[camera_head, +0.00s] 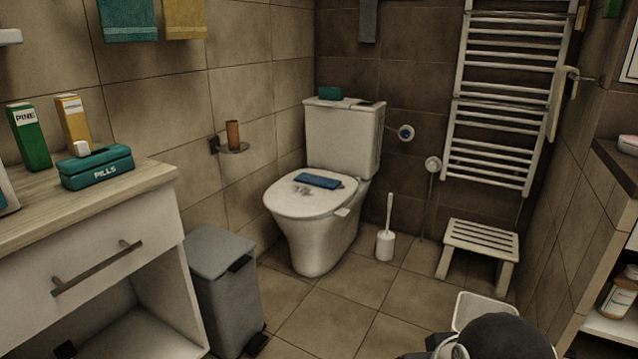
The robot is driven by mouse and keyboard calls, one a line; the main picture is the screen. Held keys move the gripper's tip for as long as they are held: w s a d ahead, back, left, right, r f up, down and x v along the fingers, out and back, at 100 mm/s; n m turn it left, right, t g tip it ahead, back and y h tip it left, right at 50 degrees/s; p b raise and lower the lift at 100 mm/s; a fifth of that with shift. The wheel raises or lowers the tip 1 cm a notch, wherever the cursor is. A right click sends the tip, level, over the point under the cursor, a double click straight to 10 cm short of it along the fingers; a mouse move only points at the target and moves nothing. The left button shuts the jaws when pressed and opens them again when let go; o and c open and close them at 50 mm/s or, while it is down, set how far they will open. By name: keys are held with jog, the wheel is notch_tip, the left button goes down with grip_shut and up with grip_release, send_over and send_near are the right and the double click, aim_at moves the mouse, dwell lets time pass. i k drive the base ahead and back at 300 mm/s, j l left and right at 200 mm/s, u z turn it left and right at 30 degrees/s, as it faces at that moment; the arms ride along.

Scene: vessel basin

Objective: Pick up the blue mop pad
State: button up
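A flat blue pad (318,181), which looks like the mop pad, lies on the closed lid of the white toilet (315,220). It is near the back of the lid, in front of the tank, and nothing covers it. Small grey marks show on the lid beside it. My gripper is not visible. A dark rounded shape with light parts at the bottom right looks like part of my arm.
A grey pedal bin (220,290) stands left of the toilet, beside a white cabinet (90,260). A toilet brush (385,240) and slatted stool (480,242) stand to the right. A white container (485,306) is lower right. Tiled floor before the toilet is clear.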

aim_at(318, 181)
jog(key=i, duration=0.6)
jog(key=i+j+z, duration=0.1)
jog(key=i, duration=0.55)
jog(key=i+j+z, duration=0.1)
jog(key=i, duration=0.5)
jog(key=i+l, duration=0.1)
jog(key=i, duration=0.55)
jog(key=i+l, duration=0.1)
jog(key=i, duration=0.55)
jog(key=l+z, duration=0.05)
